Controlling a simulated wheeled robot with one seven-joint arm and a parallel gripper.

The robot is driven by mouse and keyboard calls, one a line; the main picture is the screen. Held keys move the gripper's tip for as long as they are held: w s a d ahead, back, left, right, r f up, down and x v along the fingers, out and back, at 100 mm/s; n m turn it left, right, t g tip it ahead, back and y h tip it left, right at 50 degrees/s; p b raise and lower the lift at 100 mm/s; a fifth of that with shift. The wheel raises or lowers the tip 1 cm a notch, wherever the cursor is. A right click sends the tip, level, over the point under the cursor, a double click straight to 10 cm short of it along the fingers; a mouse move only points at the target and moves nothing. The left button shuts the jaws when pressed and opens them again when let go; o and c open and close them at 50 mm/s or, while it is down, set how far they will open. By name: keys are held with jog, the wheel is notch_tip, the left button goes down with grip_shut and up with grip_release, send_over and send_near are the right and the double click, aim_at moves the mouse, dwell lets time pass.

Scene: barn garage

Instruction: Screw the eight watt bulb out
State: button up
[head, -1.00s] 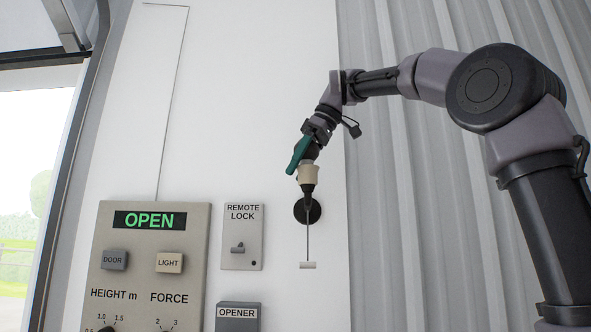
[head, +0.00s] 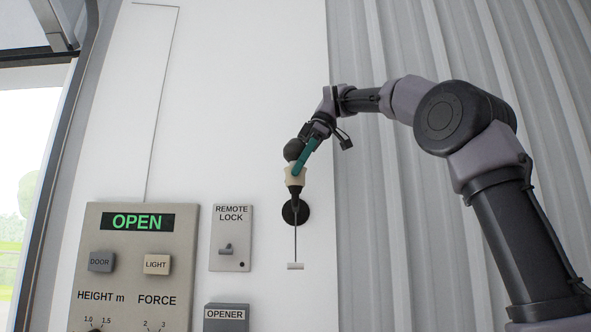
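A wall lamp has a cream socket (head: 295,177) on a black bracket, with a pull cord and white handle (head: 295,266) hanging below. A dark round shape, seemingly the bulb (head: 293,149), sits just above the socket; whether its base is still in the socket I cannot see. My gripper (head: 303,157) comes down from the upper right. One teal finger shows, lying slantwise along the right side of the round shape, its tip near the socket's top. The other finger is hidden, so I cannot tell whether the gripper is closed on the bulb. No wattage marking is readable.
A control panel (head: 124,262) reading OPEN, with DOOR and LIGHT buttons, is at lower left. A REMOTE LOCK switch plate (head: 230,257) and an OPENER box (head: 226,316) are left of the lamp. The white wall above the lamp is clear. Corrugated metal lies to the right.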

jog(key=shift+w, duration=0.1)
jog(key=m+t, duration=0.1)
jog(key=m, duration=0.2)
jog(key=shift+a+t, duration=0.15)
jog(key=shift+t, duration=0.15)
jog(key=shift+m+t, duration=0.3)
jog(key=shift+m, duration=0.2)
jog(key=m+t+h, duration=0.1)
jog(key=m+t, duration=0.1)
jog(key=m, duration=0.2)
jog(key=shift+m, duration=0.4)
jog(key=m+t+h, duration=0.1)
jog(key=m, duration=0.2)
jog(key=shift+m+t, duration=0.3)
jog(key=shift+m, duration=0.1)
jog(key=m+t+h, duration=0.1)
jog(key=m+h, duration=0.2)
jog(key=m, duration=0.2)
jog(key=c, duration=0.9)
